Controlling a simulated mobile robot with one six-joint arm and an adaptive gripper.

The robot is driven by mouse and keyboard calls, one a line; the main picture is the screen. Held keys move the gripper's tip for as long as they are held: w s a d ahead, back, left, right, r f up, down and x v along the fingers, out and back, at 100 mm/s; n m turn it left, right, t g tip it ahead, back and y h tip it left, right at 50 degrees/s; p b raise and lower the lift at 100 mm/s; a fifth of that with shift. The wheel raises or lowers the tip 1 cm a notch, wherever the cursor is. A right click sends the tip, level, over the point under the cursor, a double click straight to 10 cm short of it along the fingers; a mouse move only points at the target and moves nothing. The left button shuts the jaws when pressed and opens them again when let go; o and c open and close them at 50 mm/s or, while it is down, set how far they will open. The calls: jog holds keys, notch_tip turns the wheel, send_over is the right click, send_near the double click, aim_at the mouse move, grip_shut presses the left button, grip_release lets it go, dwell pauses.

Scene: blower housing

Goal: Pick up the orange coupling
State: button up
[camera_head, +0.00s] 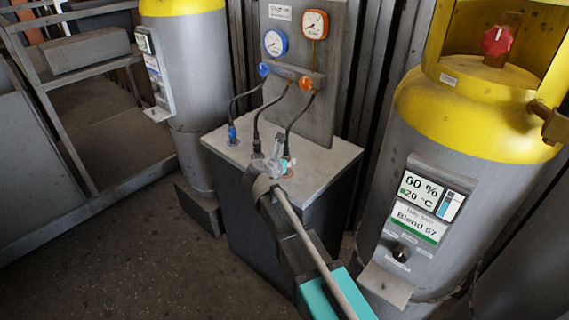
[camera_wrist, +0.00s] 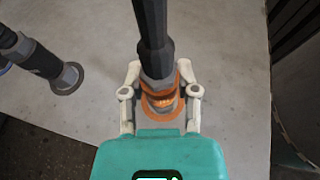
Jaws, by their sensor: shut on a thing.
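The orange coupling (camera_wrist: 163,100) stands at the lower end of a thick black hose in the wrist view, over an orange ring on the grey table top. My gripper (camera_wrist: 160,78) has a pale finger on each side of the coupling and is shut on it. In the head view my gripper (camera_head: 279,160) is at the right-hand hose end on the table and mostly hides the coupling there.
The grey cabinet top (camera_head: 325,158) carries a blue coupling (camera_head: 232,134) and a dark middle coupling (camera_head: 257,149). A manifold (camera_head: 291,75) with gauges stands behind. Yellow-topped cylinders stand left (camera_head: 195,60) and right (camera_head: 460,130). The right part of the top is clear.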

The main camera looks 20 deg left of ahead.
grip_shut()
jog(key=shift+r, duration=0.15)
notch_tip(320, 180, up, 2)
jog(key=shift+p, duration=1.2)
jog(key=s+d+r+p, duration=0.8)
jog(key=s+r+p, duration=0.2)
jog(key=s, duration=0.1)
jog(key=shift+s+d+r+p, duration=0.15)
jog(key=shift+d+r+p, duration=0.05)
jog(key=shift+r+p, duration=0.15)
jog(key=shift+s, duration=0.2)
